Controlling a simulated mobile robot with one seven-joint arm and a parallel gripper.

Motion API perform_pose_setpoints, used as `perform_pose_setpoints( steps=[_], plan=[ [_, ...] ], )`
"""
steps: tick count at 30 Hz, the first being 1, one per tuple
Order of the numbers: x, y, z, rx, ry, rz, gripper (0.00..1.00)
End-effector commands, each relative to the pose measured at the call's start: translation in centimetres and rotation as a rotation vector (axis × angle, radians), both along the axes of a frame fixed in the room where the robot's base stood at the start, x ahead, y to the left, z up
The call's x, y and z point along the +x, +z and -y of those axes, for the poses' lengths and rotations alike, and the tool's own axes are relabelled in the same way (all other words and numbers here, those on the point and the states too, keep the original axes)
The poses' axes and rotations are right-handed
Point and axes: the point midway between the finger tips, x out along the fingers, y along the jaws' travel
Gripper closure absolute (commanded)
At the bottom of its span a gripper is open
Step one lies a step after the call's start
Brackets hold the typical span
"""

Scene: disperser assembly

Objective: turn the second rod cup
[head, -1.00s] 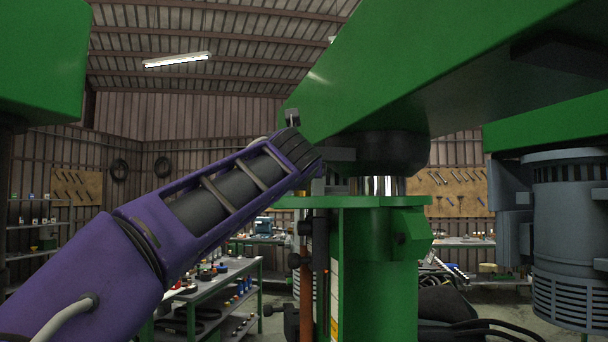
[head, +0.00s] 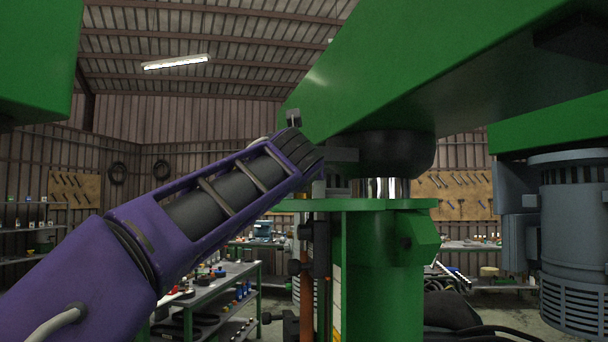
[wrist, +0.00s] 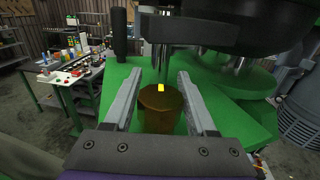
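A brown, copper-coloured rod cup (wrist: 162,112) with a small yellow mark on top sits at the centre of the wrist view. My gripper (wrist: 160,73) has its two grey fingers apart, one on each side of the cup. A narrow gap seems to show between each finger and the cup, so I see no clear grip. A thin metal rod (wrist: 164,62) stands just beyond the cup. In the head view the cup and my fingers are hidden behind the end of my purple arm and the machine.
The green machine column (head: 378,265) and its overhead beam (head: 400,85) are close to my arm. A dark round housing (wrist: 215,30) hangs over the fingers. A grey motor (head: 575,235) stands at the right. A workbench with small parts (head: 225,280) is behind.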

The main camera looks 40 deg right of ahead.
Motion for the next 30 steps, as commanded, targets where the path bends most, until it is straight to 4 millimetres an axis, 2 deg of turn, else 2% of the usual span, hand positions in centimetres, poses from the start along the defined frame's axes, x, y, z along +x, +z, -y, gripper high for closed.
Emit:
perform_pose_setpoints(
  steps=[1,9,20,30],
  plan=[
    [0.0,0.0,0.0,0.0,0.0,0.0,0.54],
    [0.02,0.01,-0.01,0.0,0.0,0.0,1.0],
    [-0.09,0.06,0.08,-0.004,-0.058,-0.003,1.0],
    [-0.65,0.07,0.59,-0.012,-0.308,-0.006,1.0]
  ],
)
